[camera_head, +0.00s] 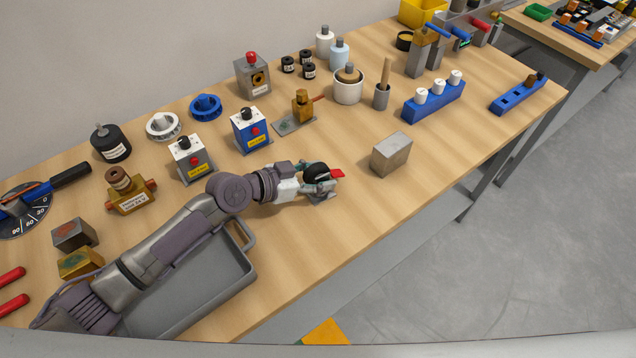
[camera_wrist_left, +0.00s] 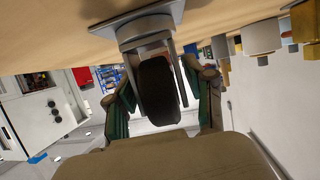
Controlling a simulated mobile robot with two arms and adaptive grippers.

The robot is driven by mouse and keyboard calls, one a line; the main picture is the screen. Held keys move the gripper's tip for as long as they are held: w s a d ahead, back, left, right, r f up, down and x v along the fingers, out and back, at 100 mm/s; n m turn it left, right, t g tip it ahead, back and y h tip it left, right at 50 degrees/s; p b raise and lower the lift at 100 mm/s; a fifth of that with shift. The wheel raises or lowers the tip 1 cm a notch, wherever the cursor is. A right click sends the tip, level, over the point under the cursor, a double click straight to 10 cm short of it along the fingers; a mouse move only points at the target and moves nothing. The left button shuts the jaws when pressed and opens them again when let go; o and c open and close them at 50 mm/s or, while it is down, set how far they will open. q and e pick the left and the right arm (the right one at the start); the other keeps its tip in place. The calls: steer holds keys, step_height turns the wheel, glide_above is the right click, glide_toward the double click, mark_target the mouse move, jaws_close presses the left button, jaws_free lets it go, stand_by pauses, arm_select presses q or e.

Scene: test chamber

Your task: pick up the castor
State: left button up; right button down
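The castor has a black wheel (camera_head: 315,170) in a grey fork on a grey plate. It stands on the table with its plate down and its wheel up, and a red tab shows beside the wheel in the head view. In the left wrist view, which is upside down, the castor (camera_wrist_left: 158,90) sits between the green-padded fingers. My left gripper (camera_head: 318,183) is around the castor. Its fingers (camera_wrist_left: 162,108) are open, one on each side, with a gap visible at the right finger. My right gripper is in neither view.
A grey metal block (camera_head: 392,155) stands right of the castor. A blue switch box (camera_head: 250,131) and a brass piece on a plate (camera_head: 297,118) stand behind it. A grey tray (camera_head: 205,290) lies under my left arm. The table in front of the castor is clear up to its edge.

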arm_select(q)
jaws_close()
steer(key=shift+r, duration=0.1)
